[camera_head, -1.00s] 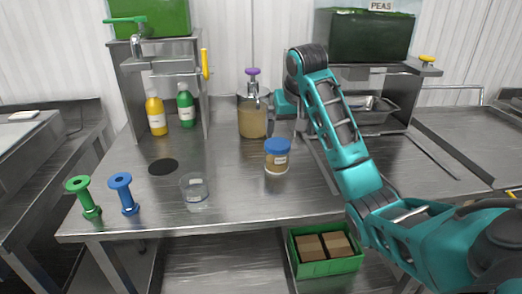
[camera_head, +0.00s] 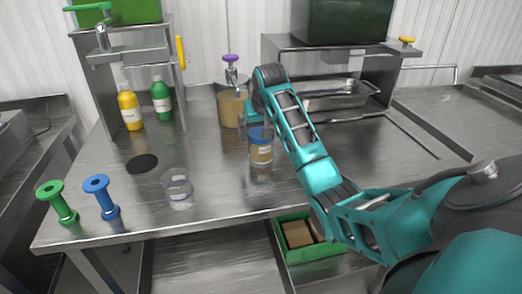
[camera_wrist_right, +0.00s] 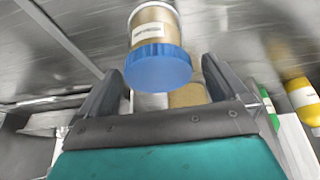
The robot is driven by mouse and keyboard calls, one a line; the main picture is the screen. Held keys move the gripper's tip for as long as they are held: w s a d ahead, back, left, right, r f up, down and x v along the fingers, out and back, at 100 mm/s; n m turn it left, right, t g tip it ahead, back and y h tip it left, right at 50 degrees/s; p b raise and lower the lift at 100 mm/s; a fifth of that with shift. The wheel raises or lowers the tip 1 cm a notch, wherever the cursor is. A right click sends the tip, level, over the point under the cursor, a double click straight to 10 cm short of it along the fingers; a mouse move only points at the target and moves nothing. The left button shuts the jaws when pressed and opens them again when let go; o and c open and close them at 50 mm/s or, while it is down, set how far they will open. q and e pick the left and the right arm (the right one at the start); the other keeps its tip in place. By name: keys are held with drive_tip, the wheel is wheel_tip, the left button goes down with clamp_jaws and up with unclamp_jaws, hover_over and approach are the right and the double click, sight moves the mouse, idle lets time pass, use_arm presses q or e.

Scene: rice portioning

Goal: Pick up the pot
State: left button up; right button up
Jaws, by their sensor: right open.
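No thing is labelled as the pot; a jar of tan contents with a blue lid (camera_head: 261,152) stands upright on the steel table, in front of the tan-filled dispenser. In the right wrist view the jar (camera_wrist_right: 155,26) appears upside down, its blue lid towards the gripper. My right gripper (camera_head: 252,124) is at the jar's lid, partly hidden by my own arm. In the wrist view its fingers (camera_wrist_right: 163,72) are open, one on each side of the lid; I cannot tell whether they touch it. My left gripper is not in view.
The tan-filled dispenser (camera_head: 232,108) with a purple knob stands just behind the jar. A clear glass cup (camera_head: 178,188) is to the left. Yellow (camera_head: 131,110) and green (camera_head: 161,100) bottles stand at back left. Blue (camera_head: 102,198) and green (camera_head: 58,203) spools stand at front left.

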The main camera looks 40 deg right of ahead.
drive_tip(key=shift+x, duration=1.95)
drive_tip(key=shift+d, duration=0.1)
drive_tip(key=c, duration=1.1)
drive_tip(key=shift+r, duration=0.2)
wheel_tip(320, 180, up, 20)
drive_tip(key=shift+f, duration=0.15)
